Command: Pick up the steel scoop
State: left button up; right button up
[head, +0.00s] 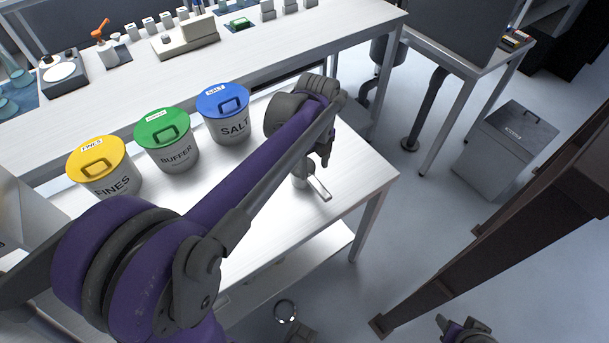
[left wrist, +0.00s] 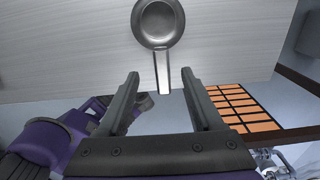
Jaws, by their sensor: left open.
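The steel scoop (left wrist: 158,22) lies on the white table, its round bowl away from my left gripper and its flat handle pointing toward it. In the head view the scoop's handle (head: 319,188) sticks out toward the table's right side, and the rest is partly hidden by my gripper. My left gripper (head: 325,160) is open and empty above the scoop. In the left wrist view its two fingertips (left wrist: 160,76) stand on either side of the handle's end, with gaps on both sides. My right gripper (head: 462,328) shows only partly at the bottom edge, and its jaws are unclear.
Lidded tubs marked FINES (head: 105,178), BUFFER (head: 175,150) and SALT (head: 230,125) stand left of the scoop. A bench (head: 300,50) with instruments runs behind. A grey bin (head: 505,150) stands on the floor at right. The table's right edge is close to the scoop.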

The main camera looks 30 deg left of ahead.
aim_at(313, 179)
pick_arm(q)
jog(key=f, duration=0.7)
jog(key=shift+w+a+f, duration=0.2)
jog(key=shift+a+f, duration=0.05)
jog(key=shift+f, duration=0.15)
grip_shut()
dwell(1.1)
